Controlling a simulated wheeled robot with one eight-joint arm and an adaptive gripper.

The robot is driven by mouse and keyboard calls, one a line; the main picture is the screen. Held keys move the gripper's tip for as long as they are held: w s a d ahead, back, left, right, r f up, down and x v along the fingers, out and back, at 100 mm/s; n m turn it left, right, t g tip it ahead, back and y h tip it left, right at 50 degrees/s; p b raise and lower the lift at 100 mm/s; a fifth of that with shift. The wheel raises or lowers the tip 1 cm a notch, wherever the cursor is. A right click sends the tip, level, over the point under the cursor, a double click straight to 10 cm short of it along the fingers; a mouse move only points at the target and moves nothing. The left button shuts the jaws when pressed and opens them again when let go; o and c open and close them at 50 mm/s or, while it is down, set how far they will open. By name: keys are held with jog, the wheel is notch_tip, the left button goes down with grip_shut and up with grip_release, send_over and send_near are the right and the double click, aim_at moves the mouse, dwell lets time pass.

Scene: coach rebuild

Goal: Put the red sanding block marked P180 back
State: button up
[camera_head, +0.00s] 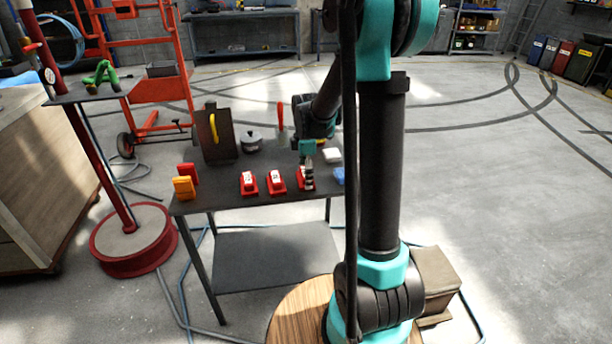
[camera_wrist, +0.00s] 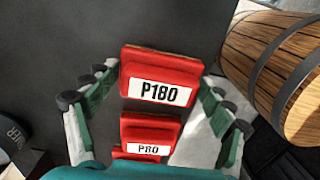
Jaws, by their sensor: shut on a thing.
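The red sanding block marked P180 (camera_wrist: 161,78) is between the fingers of my gripper (camera_wrist: 160,88) in the wrist view, its label facing up. My gripper (camera_head: 306,166) is shut on it, at the front right of the dark table (camera_head: 235,190). In the head view the block (camera_head: 305,184) is partly covered by the fingers, and I cannot tell whether it touches the table. A red block marked P80 (camera_wrist: 149,131) lies beside it, with another red edge past that. In the head view two red blocks with white labels, a left one (camera_head: 248,184) and a middle one (camera_head: 276,183), stand in line with it.
An orange block (camera_head: 184,187) and a red block (camera_head: 187,171) stand at the table's left end. A white block (camera_head: 331,155) and a blue piece (camera_head: 338,175) are at the right. A grey lidded pot (camera_head: 252,143) and a dark upright panel (camera_head: 217,140) stand behind.

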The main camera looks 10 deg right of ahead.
jog(key=shift+f, duration=0.15)
jog(key=o, duration=1)
notch_tip(320, 180, up, 12)
jog(key=s+d+f+m+t, duration=0.1)
jog(key=s+f+m, duration=0.3)
jog(key=s+m, duration=0.2)
jog(key=s+d+f+m+t, duration=0.1)
jog(key=s+f+m, duration=0.3)
jog(key=s+m, duration=0.2)
jog(key=s+d+f+m+t, duration=0.2)
jog(key=s+f+m, duration=0.2)
jog(key=s, duration=0.6)
jog(key=shift+f+m, duration=0.4)
jog(key=shift+m, duration=0.6)
